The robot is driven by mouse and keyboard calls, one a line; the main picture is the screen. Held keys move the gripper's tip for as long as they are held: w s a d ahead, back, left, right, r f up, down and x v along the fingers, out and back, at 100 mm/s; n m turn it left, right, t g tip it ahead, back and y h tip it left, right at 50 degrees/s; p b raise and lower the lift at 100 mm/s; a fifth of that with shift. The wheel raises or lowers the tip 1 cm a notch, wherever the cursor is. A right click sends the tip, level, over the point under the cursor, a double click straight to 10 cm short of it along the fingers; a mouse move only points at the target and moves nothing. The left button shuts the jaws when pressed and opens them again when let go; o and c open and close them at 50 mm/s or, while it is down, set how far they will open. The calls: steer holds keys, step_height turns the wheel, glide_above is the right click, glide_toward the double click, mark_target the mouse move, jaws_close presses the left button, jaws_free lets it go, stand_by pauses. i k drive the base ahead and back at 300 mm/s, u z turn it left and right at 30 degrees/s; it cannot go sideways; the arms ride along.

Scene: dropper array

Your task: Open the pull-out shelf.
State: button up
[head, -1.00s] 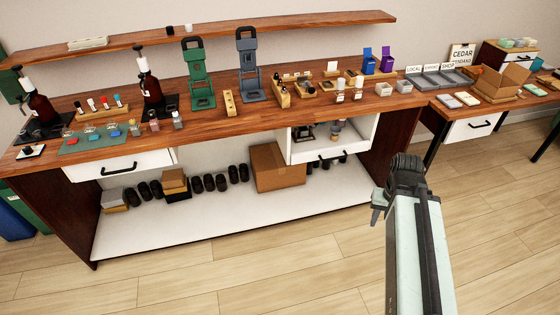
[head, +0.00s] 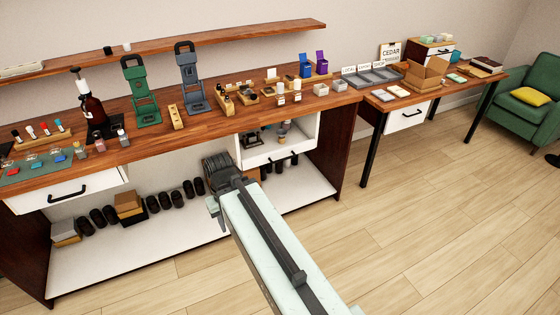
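The pull-out shelf (head: 262,159) is the white open-fronted unit under the right part of the wooden counter. It has a low front with a black handle (head: 281,160), and small dark and pale items stand inside. The left end of the handle is close to my arm in the picture. My gripper (head: 213,199) is at the far end of my pale green arm, left of and below the shelf in the picture. It seems apart from the handle.
A white drawer (head: 65,192) with a black handle is under the counter's left part. A side table (head: 450,92) and green armchair (head: 530,110) are at right. The wood floor (head: 400,220) is clear.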

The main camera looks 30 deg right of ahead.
mark_target(268, 147)
steer(key=u, duration=0.05)
steer(key=i, duration=1)
steer(key=z, duration=0.05)
